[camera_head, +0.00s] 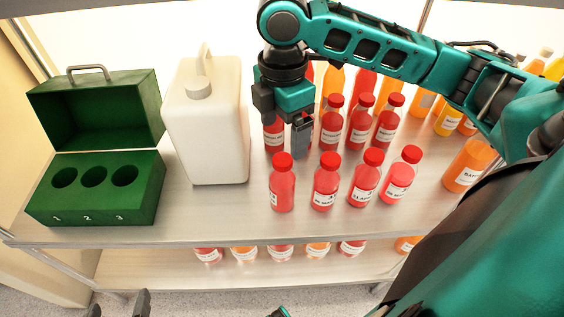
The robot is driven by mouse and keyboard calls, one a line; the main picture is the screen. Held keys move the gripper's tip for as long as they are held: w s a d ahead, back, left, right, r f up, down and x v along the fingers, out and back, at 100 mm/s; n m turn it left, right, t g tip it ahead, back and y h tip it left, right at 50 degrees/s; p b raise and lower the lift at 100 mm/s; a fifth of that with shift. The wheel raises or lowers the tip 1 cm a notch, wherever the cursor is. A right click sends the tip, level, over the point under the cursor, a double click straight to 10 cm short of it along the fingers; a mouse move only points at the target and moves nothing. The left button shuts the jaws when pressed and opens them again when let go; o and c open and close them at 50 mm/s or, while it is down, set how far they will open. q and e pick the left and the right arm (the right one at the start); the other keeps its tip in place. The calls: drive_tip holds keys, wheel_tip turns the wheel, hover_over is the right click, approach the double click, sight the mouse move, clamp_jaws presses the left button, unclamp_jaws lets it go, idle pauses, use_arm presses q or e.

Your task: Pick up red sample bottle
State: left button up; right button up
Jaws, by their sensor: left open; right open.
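Several red sample bottles with red caps and white labels stand upright on the upper shelf. The front row holds a leftmost bottle (282,185), then another (326,183), a third (365,180) and one more at its right end. My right gripper (283,138) is open and points down behind the leftmost front bottle. A red bottle (274,135) in the row behind shows beside and between its fingers; I cannot tell whether they touch it. My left gripper (118,306) is open and empty at the bottom left edge, low in front of the shelf.
A green case (95,208) with an open lid and three numbered holes stands at the left of the upper shelf (215,215). A white jug (208,130) stands between it and the bottles. Orange bottles (470,165) stand right and behind. More bottles stand on the lower shelf (180,272).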

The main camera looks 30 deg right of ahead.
sight(283, 159)
wheel_tip(283, 159, down, 5)
drive_tip(key=shift+f+b, duration=0.15)
drive_tip(key=shift+b, duration=0.6)
drive_tip(key=shift+f, duration=0.75)
drive_tip(key=f+b, duration=0.1)
drive_tip(key=f, duration=0.1)
drive_tip(key=f+b, duration=0.1)
drive_tip(key=f, duration=0.1)
drive_tip(key=shift+s+a+f, duration=0.1)
drive_tip(key=shift+s+f, duration=0.1)
drive_tip(key=shift+f, duration=0.2)
drive_tip(key=shift+r, duration=0.1)
drive_tip(key=shift+c, duration=0.6)
clamp_jaws()
